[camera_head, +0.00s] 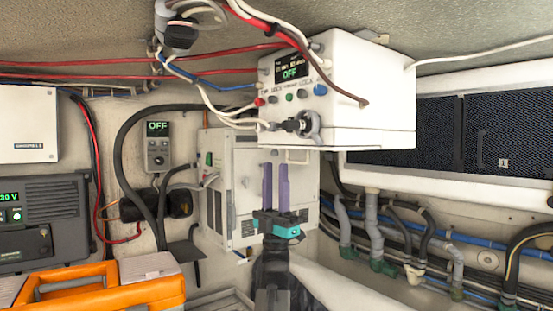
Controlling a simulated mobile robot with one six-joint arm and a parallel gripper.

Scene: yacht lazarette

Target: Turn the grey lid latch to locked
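My gripper (275,167) stands upright near the middle of the picture, with two purple fingers above a teal body. A narrow gap shows between the fingers, and nothing is visible between them. A grey round fitting with a dark lever (303,123) sits low on the front of the white overhead box (367,90). It may be the grey lid latch, but I cannot read a locked or unlocked mark. The fingertips appear below and slightly left of it, apart from it in the picture.
A white vented unit (232,180) stands behind my gripper. Red, white and brown cables (275,25) run around the overhead box. An orange case (95,288) is at lower left. Pipes and hoses (376,235) line the right wall. Free space around the fingers looks tight.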

